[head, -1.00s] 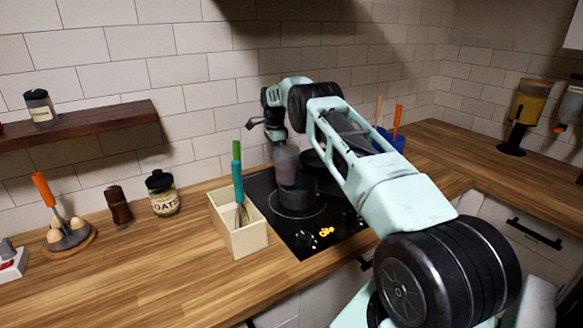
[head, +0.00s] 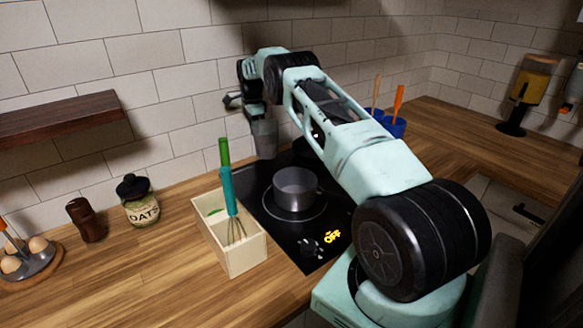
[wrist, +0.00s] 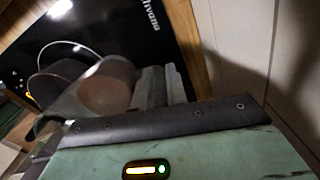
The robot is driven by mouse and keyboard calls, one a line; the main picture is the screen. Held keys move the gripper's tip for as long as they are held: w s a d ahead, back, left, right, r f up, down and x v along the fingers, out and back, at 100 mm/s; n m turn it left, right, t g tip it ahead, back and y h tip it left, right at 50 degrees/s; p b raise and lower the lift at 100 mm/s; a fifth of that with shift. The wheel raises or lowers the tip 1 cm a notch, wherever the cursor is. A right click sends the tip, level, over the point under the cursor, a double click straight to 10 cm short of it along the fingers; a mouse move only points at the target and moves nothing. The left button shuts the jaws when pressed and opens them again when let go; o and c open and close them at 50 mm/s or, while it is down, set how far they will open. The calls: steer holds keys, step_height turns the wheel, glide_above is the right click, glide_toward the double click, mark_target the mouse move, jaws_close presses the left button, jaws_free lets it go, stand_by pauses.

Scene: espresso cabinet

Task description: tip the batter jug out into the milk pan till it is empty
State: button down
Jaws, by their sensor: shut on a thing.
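The batter jug (head: 265,138) is a grey cylinder hanging from my gripper (head: 260,112) in the head view. It looks near upright, above and behind the left side of the milk pan. The milk pan (head: 294,190) is a small dark grey pot on the black hob; its visible inside looks grey. In the wrist view my gripper (wrist: 160,84) is shut on the jug (wrist: 110,84), whose round face looks brownish. I cannot tell whether batter is left in it. A thin curved rim behind it is too dim to name.
A wooden box (head: 240,252) with a green-handled whisk (head: 230,200) stands left of the hob (head: 318,222). An oats jar (head: 140,204) and a brown mill (head: 85,220) stand farther left. A blue utensil pot (head: 396,127) is behind my arm. The tiled wall is close behind.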

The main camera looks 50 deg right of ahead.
mark_target(264, 126)
steer(key=shift+f, duration=3.5)
steer(key=r+p, duration=0.2)
steer(key=p, duration=0.1)
steer(key=shift+s+t, duration=0.2)
steer(key=shift+t, duration=0.2)
steer(key=shift+s+a+r+t+h+p, duration=0.25)
steer(key=shift+s+r+t+p, duration=0.6)
steer(key=shift+r, duration=0.25)
steer(key=shift+s+a+r+t+h+p, duration=0.15)
steer(key=shift+s+r+t+h+p, duration=0.15)
steer(key=shift+s+r+t+p, duration=0.75)
steer(key=shift+s+a+r+t+h+p, duration=0.25)
steer(key=shift+s+r+t+p, duration=0.45)
steer(key=shift+r, duration=0.5)
steer(key=shift+s+a+r+t+b, duration=0.15)
steer(key=shift+s+r+t+b, duration=0.4)
steer(key=shift+r+t, duration=0.45)
steer(key=shift+s+a+r+t+h+b, duration=0.1)
steer(key=shift+s+r+t+h+b, duration=0.05)
steer(key=shift+s+r+t+b, duration=0.35)
steer(key=shift+s+a+r+t+h+b, duration=0.15)
steer(key=shift+s+r+t+b, duration=0.1)
steer(key=shift+r+t+b, duration=0.35)
steer(key=shift+s+r, duration=0.1)
steer(key=shift+r, duration=0.2)
